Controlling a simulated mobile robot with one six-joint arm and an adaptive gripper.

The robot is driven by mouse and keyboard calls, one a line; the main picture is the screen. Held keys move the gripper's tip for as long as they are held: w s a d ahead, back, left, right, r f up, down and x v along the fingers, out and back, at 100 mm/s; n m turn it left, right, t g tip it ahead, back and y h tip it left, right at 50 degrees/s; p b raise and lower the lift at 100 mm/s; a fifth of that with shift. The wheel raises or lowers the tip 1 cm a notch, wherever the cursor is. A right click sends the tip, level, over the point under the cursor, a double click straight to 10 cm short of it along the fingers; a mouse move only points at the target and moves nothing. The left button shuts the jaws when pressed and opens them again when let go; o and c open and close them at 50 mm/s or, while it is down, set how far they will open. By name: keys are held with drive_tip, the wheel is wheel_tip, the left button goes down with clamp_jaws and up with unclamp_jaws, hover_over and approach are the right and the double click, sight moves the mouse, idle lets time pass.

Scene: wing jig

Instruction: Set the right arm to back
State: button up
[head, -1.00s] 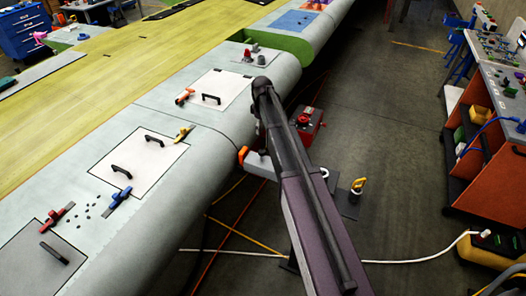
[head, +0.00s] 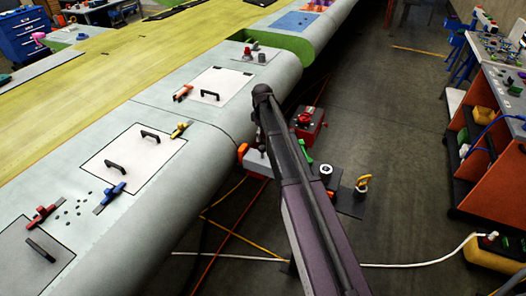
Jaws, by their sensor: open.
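Which part is the task's right arm, I cannot tell from this view. Several small clamps lie along the grey wing edge (head: 95,255): a red one (head: 42,215), a blue one (head: 112,195), a yellow one (head: 181,129) and an orange one (head: 183,92). Beside the wing, a red box (head: 309,122), a green part (head: 304,149) and a yellow-handled item (head: 362,184) on a dark plate are partly behind my arm. My arm reaches up from the bottom to its elbow near the wing edge. My gripper is hidden and cannot be made out.
White panels with black handles (head: 132,149) lie on the wing. A white box (head: 257,164) stands beside the wing edge. Orange and white cables (head: 420,263) cross the floor. An orange-sided workbench (head: 495,160) is at right. The floor between is mostly clear.

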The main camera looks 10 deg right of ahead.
sight(262, 147)
drive_tip(key=shift+f+b, duration=3.25)
drive_tip(key=shift+f, duration=0.25)
drive_tip(key=shift+c, duration=0.2)
clamp_jaws()
drive_tip(key=shift+s, duration=0.1)
drive_tip(key=shift+s, duration=0.1)
